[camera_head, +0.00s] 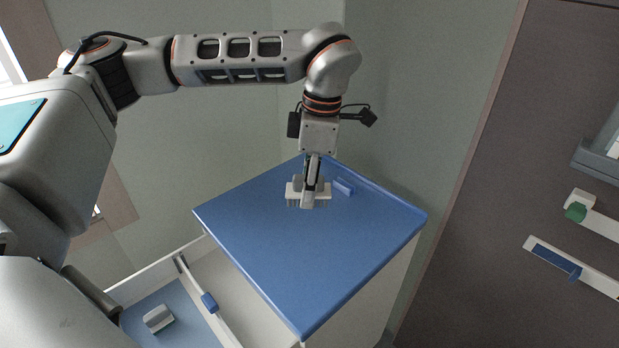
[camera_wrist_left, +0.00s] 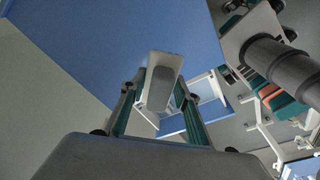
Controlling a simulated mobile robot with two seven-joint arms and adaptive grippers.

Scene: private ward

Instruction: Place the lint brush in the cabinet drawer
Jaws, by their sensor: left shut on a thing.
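The lint brush, a white and grey block, is between the fingers of my left gripper (camera_head: 309,203), above the blue cabinet top. In the left wrist view, the brush (camera_wrist_left: 163,72) shows as a pale body with a darker grey rounded part, between my left fingers. The gripper is shut on it. I cannot tell whether the brush touches the cabinet top. The cabinet drawer (camera_head: 144,278) stands open at the lower left, with a white rim and a blue bottom. My arm hides part of it. My right gripper is not in view.
The blue cabinet top (camera_head: 310,265) is mostly clear, with a small blue piece (camera_head: 343,187) near its back edge. A small white and grey object (camera_head: 158,318) lies in the drawer. Walls stand behind the cabinet. A dark panel with white handles (camera_head: 575,262) is at the right.

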